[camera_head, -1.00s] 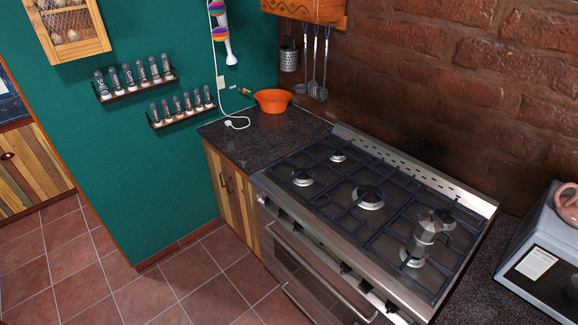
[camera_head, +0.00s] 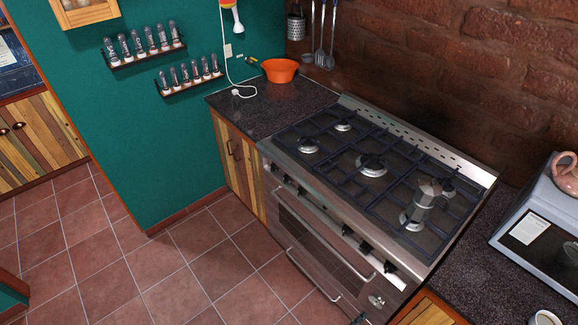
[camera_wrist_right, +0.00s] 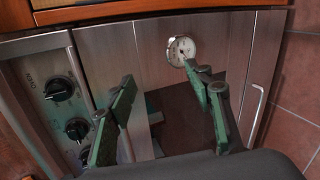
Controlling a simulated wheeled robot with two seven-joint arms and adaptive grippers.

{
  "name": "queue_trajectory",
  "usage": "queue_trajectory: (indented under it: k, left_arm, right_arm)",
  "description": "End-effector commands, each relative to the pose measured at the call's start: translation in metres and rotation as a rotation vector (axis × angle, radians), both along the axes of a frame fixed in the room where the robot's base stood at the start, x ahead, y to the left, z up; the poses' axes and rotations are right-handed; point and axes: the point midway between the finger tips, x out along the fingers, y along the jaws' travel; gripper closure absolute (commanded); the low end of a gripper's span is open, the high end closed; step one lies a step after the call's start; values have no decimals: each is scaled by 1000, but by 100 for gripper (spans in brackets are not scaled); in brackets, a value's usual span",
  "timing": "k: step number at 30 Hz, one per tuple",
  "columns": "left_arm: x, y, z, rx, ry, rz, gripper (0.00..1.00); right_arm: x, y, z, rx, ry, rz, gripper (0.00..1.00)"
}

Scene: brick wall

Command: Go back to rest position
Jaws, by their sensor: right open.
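My right gripper (camera_wrist_right: 159,74) shows in the right wrist view with its two green-padded fingers spread apart and nothing between them. It faces the steel front of the stove, with a round dial gauge (camera_wrist_right: 181,51) beyond the fingertips and dark knobs (camera_wrist_right: 60,89) to the left. I cannot tell the exact gap to the stove. My left gripper is not in view.
The stove (camera_head: 452,215) carries a moka pot (camera_head: 424,203). A microwave (camera_head: 535,240) stands at right, with a cup (camera_head: 545,318) near the bottom edge. The tiled floor (camera_head: 150,275) at left is clear.

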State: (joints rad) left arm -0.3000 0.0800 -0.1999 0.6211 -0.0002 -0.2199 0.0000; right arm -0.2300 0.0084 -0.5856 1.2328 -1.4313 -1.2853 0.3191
Motion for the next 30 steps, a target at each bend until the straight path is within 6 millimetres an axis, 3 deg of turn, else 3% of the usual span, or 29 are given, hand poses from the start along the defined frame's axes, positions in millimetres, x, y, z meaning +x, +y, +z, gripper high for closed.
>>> queue_trajectory:
  k: [5, 8, 12, 16, 18, 22, 25, 30]
  left_arm:
    - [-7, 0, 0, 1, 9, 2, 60]
    - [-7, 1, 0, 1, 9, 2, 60]
    - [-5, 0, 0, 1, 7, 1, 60]
    - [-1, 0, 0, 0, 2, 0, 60]
    - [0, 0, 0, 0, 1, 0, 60]
    - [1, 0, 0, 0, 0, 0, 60]
    - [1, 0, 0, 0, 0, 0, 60]
    - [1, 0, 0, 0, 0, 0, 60]
  right_arm:
    - [-42, -27, -95, 153, 213, -25, 52]
    - [-81, -41, -155, 283, 337, -59, 52]
    - [-152, -55, -229, 500, 471, -142, 52]
    - [-229, -63, -285, 739, 527, -267, 52]
    - [-267, -66, -306, 868, 511, -351, 52]
    - [-317, -73, -326, 1036, 433, -490, 52]
    - [-338, -79, -332, 1105, 367, -562, 52]
    - [-349, -82, -334, 1144, 314, -611, 52]
